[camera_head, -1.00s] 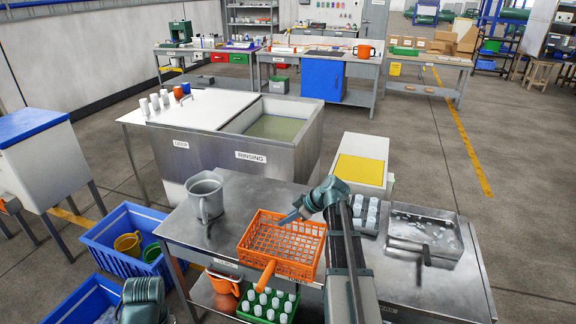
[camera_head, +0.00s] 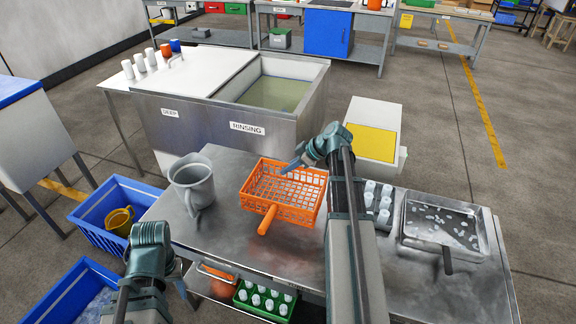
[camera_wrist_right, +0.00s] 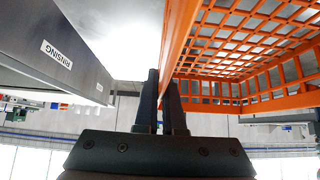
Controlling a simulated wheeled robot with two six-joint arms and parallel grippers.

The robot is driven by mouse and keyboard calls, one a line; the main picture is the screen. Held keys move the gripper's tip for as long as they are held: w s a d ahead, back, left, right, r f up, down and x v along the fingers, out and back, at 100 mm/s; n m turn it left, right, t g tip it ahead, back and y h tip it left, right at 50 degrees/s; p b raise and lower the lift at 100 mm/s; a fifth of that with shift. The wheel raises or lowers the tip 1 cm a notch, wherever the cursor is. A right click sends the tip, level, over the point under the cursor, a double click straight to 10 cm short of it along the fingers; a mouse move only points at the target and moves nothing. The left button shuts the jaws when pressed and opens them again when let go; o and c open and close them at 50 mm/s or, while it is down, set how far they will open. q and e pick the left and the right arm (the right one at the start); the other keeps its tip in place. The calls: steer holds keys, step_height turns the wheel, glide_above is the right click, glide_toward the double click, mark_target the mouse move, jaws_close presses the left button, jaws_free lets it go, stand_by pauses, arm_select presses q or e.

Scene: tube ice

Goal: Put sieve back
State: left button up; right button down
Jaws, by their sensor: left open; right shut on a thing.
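The orange sieve (camera_head: 284,190) is a mesh basket with a handle pointing toward me. It is over the back middle of the steel table (camera_head: 250,240), right of the grey jug (camera_head: 193,180). Whether it touches the tabletop is hard to tell. My right gripper (camera_head: 292,164) reaches it from the right and is shut on its rim. In the right wrist view the fingers (camera_wrist_right: 165,105) close on the orange wall, with the mesh at the right. My left gripper (camera_head: 176,268) is open and low at the table's front left; its fingertips are hard to make out.
A metal pan (camera_head: 446,222) with ice pieces and a tray of white cups (camera_head: 378,200) are on the right. A green crate (camera_head: 264,300) is on the lower shelf. The rinsing basin (camera_head: 275,92) stands behind the table. Blue crates (camera_head: 100,222) stand left. The table's middle front is clear.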

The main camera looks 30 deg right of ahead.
steer(key=shift+f+b, duration=4.45)
steer(key=shift+f, duration=0.05)
steer(key=shift+f+b, duration=0.55)
steer(key=c, duration=0.9)
jaws_free()
steer(key=shift+c, duration=0.2)
steer(key=shift+r, duration=0.1)
steer(key=p+v, duration=0.9)
steer(key=v, duration=0.3)
steer(key=shift+w+a+r, duration=0.1)
steer(key=shift+r, duration=0.05)
steer(key=shift+p+v, duration=0.7)
steer(key=shift+v, duration=0.15)
